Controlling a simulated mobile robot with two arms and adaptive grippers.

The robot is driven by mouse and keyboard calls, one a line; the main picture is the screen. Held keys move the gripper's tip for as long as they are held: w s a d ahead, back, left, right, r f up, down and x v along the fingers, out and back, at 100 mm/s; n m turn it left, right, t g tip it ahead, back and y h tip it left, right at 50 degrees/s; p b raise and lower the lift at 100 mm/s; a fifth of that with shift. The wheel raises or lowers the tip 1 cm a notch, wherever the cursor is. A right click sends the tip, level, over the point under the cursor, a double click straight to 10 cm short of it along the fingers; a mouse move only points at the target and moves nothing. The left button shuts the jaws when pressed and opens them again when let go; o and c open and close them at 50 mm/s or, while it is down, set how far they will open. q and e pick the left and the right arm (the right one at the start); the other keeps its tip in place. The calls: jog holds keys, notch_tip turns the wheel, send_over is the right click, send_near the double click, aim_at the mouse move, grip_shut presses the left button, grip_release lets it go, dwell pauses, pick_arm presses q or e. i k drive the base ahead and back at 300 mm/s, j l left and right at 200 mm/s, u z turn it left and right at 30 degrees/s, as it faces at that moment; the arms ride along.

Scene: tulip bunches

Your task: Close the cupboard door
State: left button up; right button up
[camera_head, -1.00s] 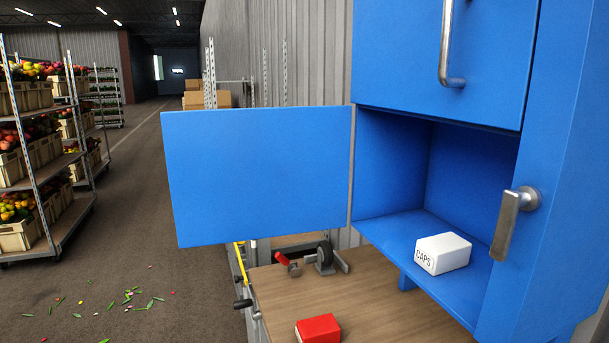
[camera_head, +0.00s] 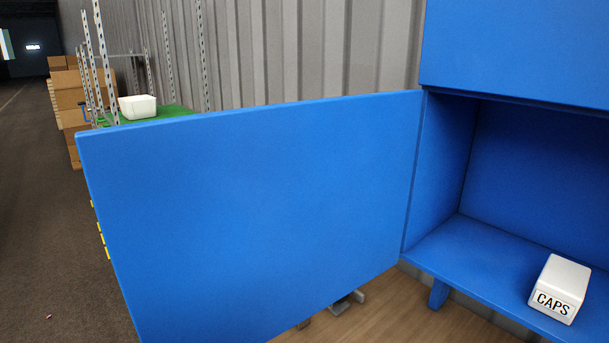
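The blue cupboard door (camera_head: 250,215) stands wide open, swung out to the left from its hinge side at the compartment's left edge. It fills much of the middle of the head view, and its lower edge runs out of the picture. The blue cupboard (camera_head: 445,180) is at the right, with its lower compartment open. A white box marked CAPS (camera_head: 560,285) sits on the compartment floor. Neither of my grippers shows in the head view.
A wooden worktop (camera_head: 410,310) lies below the cupboard, with metal parts partly hidden behind the door. Behind the door are a rack with a white tub (camera_head: 138,107) on green matting and stacked cardboard boxes (camera_head: 68,97).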

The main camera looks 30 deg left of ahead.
aim_at(245, 223)
jog(key=j+z, duration=0.2)
jog(key=j, duration=0.25)
jog(key=j+z, duration=0.2)
jog(key=j, duration=0.2)
jog(key=j+z, duration=0.2)
jog(key=j, duration=0.25)
jog(key=k+j+z, duration=0.15)
jog(key=j, duration=0.25)
jog(key=k+j+z, duration=0.2)
jog(key=j, duration=0.2)
jog(key=j+z, duration=0.2)
jog(key=j, duration=0.2)
